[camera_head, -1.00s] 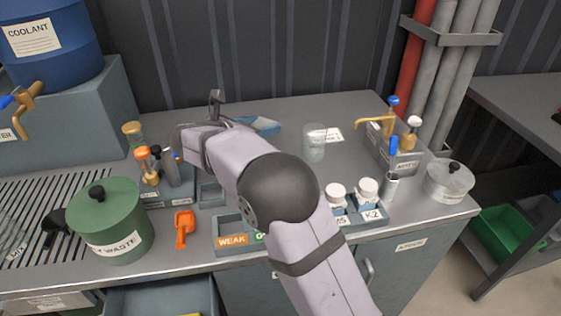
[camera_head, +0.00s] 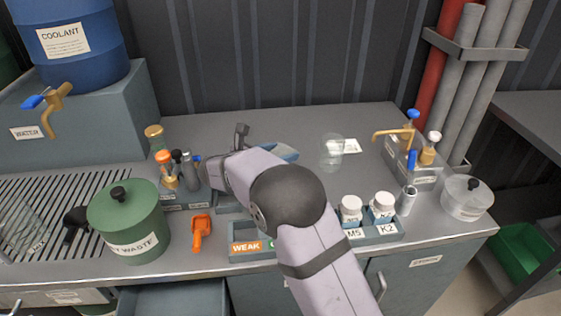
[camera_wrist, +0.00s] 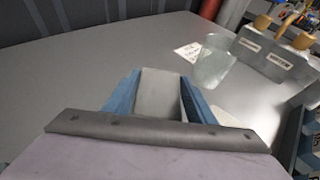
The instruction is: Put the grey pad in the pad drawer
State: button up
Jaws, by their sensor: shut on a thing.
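In the wrist view my gripper (camera_wrist: 158,98) has its two blue fingers on either side of a flat grey pad (camera_wrist: 157,88), shut on it above the grey worktop. In the head view my arm reaches over the bench, and the blue fingers of my gripper (camera_head: 284,153) show just beyond my wrist, towards the back. The pad is mostly hidden there. An open drawer (camera_head: 172,300) shows below the bench front at the lower left, cut off by the picture edge. I cannot read a label on it.
A bottle rack (camera_head: 172,198) is left of my gripper. A clear beaker (camera_head: 332,152) stands to its right. White jars (camera_head: 382,206) sit front right.

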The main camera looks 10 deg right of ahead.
jog(key=shift+f, duration=1.7)
jog(key=shift+f, duration=0.2)
jog(key=o, duration=1.1)
jog(key=shift+r, duration=0.1)
jog(key=shift+r, duration=0.1)
jog(key=shift+r+p, duration=0.15)
jog(key=shift+p, duration=0.15)
jog(key=b+v, duration=0.2)
jog(key=v, duration=0.8)
jog(key=shift+s+a+b, duration=0.15)
jog(key=shift+b, duration=0.15)
jog(key=shift+o, duration=0.5)
jog(key=shift+v, duration=0.75)
